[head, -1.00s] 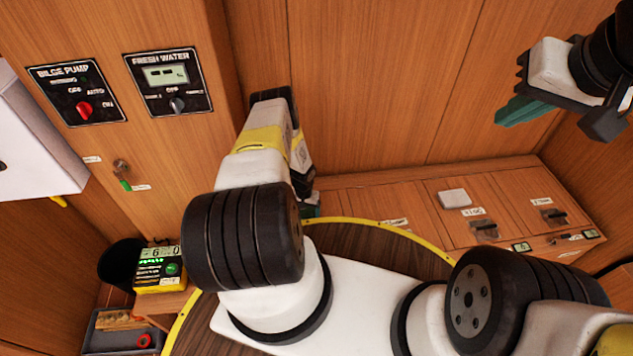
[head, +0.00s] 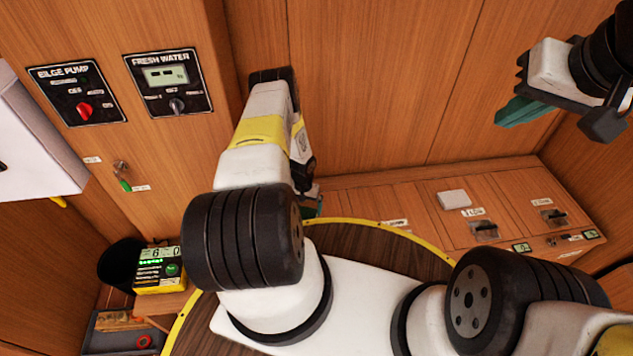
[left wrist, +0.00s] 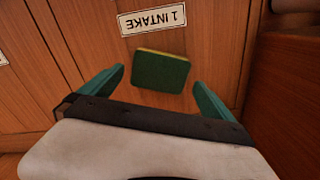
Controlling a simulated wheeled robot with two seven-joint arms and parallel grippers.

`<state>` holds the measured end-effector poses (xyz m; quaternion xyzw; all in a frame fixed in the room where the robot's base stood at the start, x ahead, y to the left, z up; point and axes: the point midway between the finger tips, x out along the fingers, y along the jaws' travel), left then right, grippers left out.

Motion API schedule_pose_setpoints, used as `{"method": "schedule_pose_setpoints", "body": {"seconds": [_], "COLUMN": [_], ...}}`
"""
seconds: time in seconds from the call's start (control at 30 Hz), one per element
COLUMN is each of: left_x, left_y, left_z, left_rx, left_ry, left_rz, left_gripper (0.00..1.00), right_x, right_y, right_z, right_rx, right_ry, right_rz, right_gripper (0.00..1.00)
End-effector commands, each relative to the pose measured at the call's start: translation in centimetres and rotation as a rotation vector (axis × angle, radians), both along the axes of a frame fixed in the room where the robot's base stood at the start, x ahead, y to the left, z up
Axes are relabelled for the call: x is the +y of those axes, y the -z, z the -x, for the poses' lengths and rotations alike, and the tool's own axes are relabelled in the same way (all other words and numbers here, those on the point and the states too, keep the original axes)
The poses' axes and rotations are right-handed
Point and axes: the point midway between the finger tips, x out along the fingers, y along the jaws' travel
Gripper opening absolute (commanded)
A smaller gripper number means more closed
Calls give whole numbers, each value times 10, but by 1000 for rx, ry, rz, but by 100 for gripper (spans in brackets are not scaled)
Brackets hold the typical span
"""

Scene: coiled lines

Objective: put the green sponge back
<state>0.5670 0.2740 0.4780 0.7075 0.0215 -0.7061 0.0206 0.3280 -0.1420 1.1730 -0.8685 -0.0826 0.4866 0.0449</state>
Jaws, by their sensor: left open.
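The green sponge (left wrist: 160,72) shows in the left wrist view, a dark green block with a yellow edge. It is between the two teal fingers of my left gripper (left wrist: 158,78), with a gap on each side. That gripper is open and holds nothing. In the head view only a bit of my left gripper (head: 312,206) shows behind my arm, and the sponge is hidden there. My right gripper (head: 527,110) hangs at the upper right of the head view, away from the lockers; whether its fingers are apart is unclear.
A label reading "1 INTAKE" (left wrist: 152,18) is beside the sponge on the wood. Wooden lockers (head: 420,205) with latches run along the back wall. A yellow-rimmed round table (head: 375,226) lies below my arm. A yellow meter (head: 158,270) stands at left.

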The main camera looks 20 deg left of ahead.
Motion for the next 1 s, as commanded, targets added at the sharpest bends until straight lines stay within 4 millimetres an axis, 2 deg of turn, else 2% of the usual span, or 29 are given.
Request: {"method": "schedule_pose_setpoints", "body": {"seconds": [0.03,0.2,0.47,0.57,0.67,0.77,0.8,0.87,0.9,1.0], "left_x": [0,1,0,2,5,5,3,0,-4,-13], "left_y": [-14,-48,-79,-103,-153,-223,-252,-296,-324,-392], "left_z": [-1,0,-2,-12,-31,-49,-53,-56,-56,-51], "left_rx": [-2,-1,-3,-18,-48,-88,-105,-128,-144,-186], "left_ry": [2,2,1,0,-1,-4,-3,-6,-5,-6], "left_rz": [-1,-2,-2,-9,-24,-38,-42,-47,-49,-48], "left_gripper": [100,100,100,100,100,100,100,100,100,100], "right_x": [0,0,0,0,0,0,0,0,0,0], "right_y": [0,0,0,0,0,0,0,0,0,0], "right_z": [0,0,0,0,0,0,0,0,0,0], "right_rx": [0,0,0,0,0,0,0,0,0,0], "right_ry": [0,0,0,0,0,0,0,0,0,0], "right_rz": [0,0,0,0,0,0,0,0,0,0], "right_gripper": [0,0,0,0,0,0,0,0,0,0]}}
